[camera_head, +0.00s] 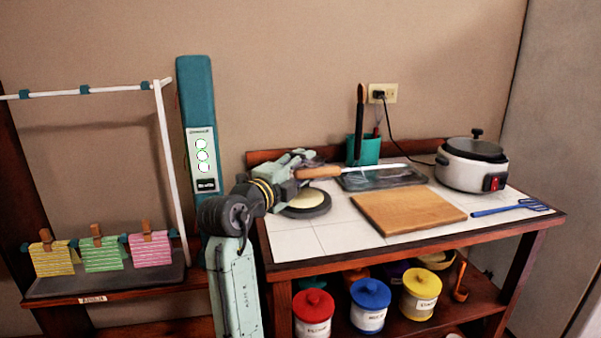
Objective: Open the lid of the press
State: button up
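What looks like the press is a round dark grey plate (318,209) with a pale disc on it, at the left end of the tiled table top. My arm covers its back left part, and I cannot make out its lid or how the lid stands. My gripper (308,160) is just above and behind the plate. Its fingers are small and blend with the arm, so I cannot tell whether they are open or touch anything. A wooden handle (320,172) with a long pale metal part shows right beside the gripper; I cannot tell whether it belongs to the press.
A dark tray (382,180), a wooden board (410,212), a blue slotted spatula (510,208) and a white cooker (470,170) fill the table's middle and right. A teal holder (363,150) stands behind. Lidded jars (370,295) are below. A drying rack (164,170) is left.

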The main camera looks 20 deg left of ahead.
jog(key=shift+s+r, duration=0.1)
jog(key=s+a+r, duration=0.1)
jog(key=s, duration=0.4)
jog(key=s+a+r+b, duration=0.1)
jog(key=s+r, duration=0.1)
jog(key=s, duration=0.4)
jog(key=shift+s+a+r, duration=0.2)
jog(key=shift+a+r, duration=0.05)
jog(key=shift+a, duration=0.1)
dwell(0.7)
jog(key=shift+f+b, duration=0.1)
jog(key=shift+b, duration=0.5)
